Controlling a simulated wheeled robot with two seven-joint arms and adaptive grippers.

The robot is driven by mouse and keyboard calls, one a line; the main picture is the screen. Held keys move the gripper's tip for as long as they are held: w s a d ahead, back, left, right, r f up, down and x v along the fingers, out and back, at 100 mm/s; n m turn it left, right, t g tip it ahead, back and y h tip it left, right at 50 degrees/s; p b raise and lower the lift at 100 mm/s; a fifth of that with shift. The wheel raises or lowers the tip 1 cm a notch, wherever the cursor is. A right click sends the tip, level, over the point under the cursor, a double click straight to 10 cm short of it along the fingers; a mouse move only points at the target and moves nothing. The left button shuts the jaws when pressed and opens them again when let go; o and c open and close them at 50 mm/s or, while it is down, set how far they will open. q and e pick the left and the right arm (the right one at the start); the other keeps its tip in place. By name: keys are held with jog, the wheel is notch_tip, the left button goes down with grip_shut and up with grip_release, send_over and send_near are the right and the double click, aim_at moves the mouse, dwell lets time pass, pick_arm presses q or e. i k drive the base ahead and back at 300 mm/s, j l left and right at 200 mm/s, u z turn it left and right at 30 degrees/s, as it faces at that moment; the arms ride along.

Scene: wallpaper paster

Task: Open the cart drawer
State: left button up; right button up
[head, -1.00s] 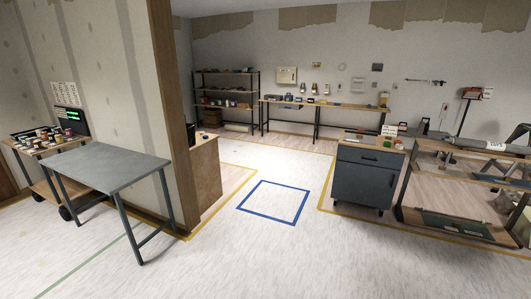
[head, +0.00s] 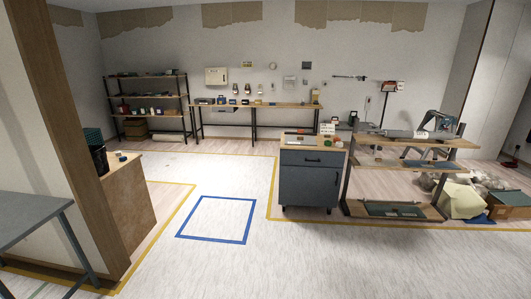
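The cart (head: 309,184) is a dark grey-blue cabinet on casters with a wooden top, right of centre in the head view. Its drawer (head: 312,159) is at the top of the front face, with a dark horizontal handle, and looks closed. A door with a vertical handle sits below the drawer. Small items lie on the cart top. Neither of my grippers shows in the head view.
A blue taped square (head: 217,219) marks open floor left of the cart. A wooden rack (head: 412,141) stands right of the cart. A wooden cabinet (head: 126,206), pillar and grey table (head: 28,215) are at left. A long workbench (head: 255,106) lines the back wall.

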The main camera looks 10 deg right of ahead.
aim_at(307, 158)
jog(key=i+l+z, duration=0.1)
jog(key=i+z, duration=0.25)
jog(key=i, duration=0.45)
jog(key=i+j+z, duration=0.15)
jog(key=i+z, duration=0.25)
jog(key=i, duration=0.35)
jog(key=i+z, duration=0.25)
jog(key=i, duration=0.55)
jog(key=i+l, duration=0.1)
jog(key=i, duration=0.7)
